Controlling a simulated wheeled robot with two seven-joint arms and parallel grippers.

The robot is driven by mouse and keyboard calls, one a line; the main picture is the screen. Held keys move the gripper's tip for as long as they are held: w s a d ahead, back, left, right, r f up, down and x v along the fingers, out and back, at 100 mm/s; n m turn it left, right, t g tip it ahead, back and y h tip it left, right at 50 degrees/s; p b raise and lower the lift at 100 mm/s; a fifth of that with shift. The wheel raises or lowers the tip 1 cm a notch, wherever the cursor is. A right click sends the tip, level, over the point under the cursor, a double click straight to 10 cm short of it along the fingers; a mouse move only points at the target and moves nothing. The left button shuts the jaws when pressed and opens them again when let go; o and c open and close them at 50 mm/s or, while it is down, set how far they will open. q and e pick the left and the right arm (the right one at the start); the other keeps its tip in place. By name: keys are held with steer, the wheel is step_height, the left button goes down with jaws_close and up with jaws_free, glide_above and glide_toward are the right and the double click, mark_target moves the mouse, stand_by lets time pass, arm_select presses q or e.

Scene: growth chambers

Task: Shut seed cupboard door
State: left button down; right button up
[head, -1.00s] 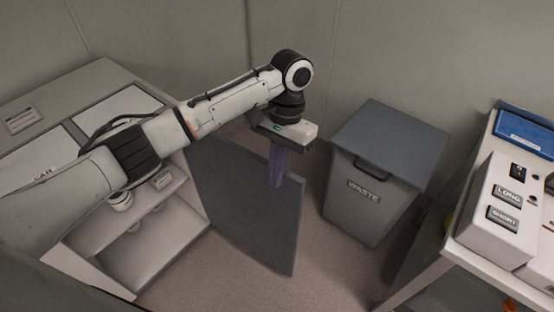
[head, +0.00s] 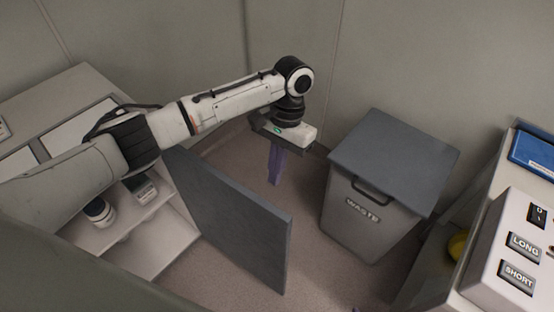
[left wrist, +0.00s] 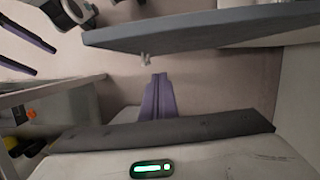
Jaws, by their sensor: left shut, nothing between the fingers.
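The seed cupboard's grey door (head: 228,215) stands open, swung out from the white cupboard (head: 160,250) at the left. Its hinge side is at the far end of the opening. In the left wrist view the door (left wrist: 205,28) crosses the top as a grey slab. My left gripper (head: 274,182) is on the far side of the door, its purple fingers pointing down, shut and empty. Its fingers (left wrist: 158,98) look apart from the door in the wrist view. My right gripper (left wrist: 22,50) shows at that view's upper left, its two dark fingers apart.
A grey waste bin (head: 352,225) with a lid stands right of the door. A table with a LONG and SHORT button box (head: 513,255) and a blue tray (head: 537,152) is at the right. Jars (head: 100,211) stand on the cupboard shelf. Floor shows between door and bin.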

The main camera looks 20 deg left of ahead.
mark_target(262, 198)
arm_select(q)
steer(key=s+a+f+p, duration=0.1)
steer(key=s+f, duration=0.3)
steer(key=shift+s+a+f, duration=0.2)
steer(key=shift+s+f, duration=0.05)
steer(key=shift+s, duration=0.15)
